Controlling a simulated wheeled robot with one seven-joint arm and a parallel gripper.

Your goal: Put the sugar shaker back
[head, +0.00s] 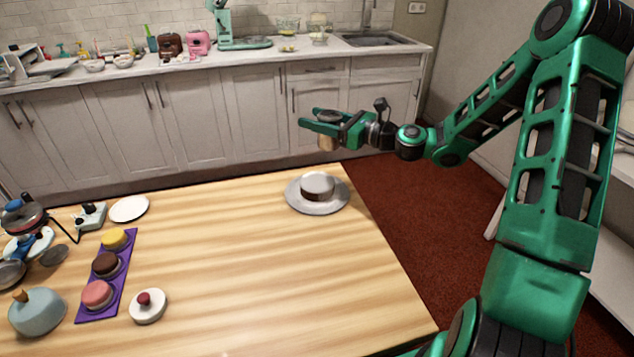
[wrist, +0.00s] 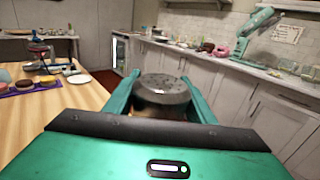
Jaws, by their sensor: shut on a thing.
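My gripper (head: 322,125) is shut on the sugar shaker (head: 327,142), which has a dark grey metal lid and a tan body. It holds the shaker above and behind the far right part of the table, apart from any surface. In the wrist view the shaker's speckled dark lid (wrist: 162,90) shows between the two green fingers; its lower body is mostly hidden. Below and nearer on the table, a cake (head: 318,186) with a white top and brown side sits on a round grey turntable (head: 316,207).
The wooden table (head: 240,270) is clear in the middle. The back counter (head: 165,68) holds several items.

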